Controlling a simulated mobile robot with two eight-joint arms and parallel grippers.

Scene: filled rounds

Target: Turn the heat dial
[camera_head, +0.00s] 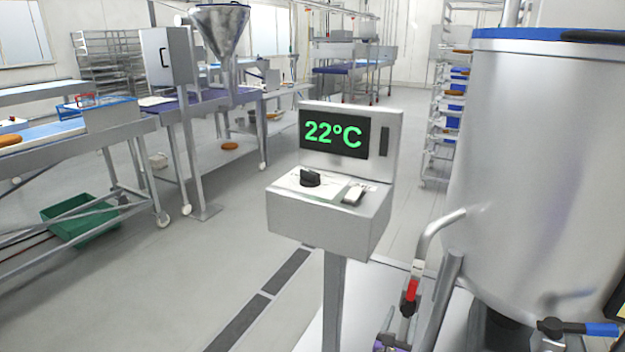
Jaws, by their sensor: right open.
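The heat dial (311,178) is a black knob on a pale plate, on the sloped top of a grey metal control box (318,222). A display (335,132) above it reads 22°C in green. A white rocker switch (355,195) sits to the right of the dial. Only a small dark piece with a yellow edge, at the lower right border, shows of my right gripper (618,318). It is well to the right of the dial and apart from it; its fingertips are hard to make out. My left gripper is not in view. Nothing touches the dial.
A large steel tank (545,170) fills the right side, with a red-handled valve (410,292) and a blue-handled valve (580,328) low down. A post (333,300) carries the control box. Steel tables and a green crate (80,218) stand left. The floor left of the post is clear.

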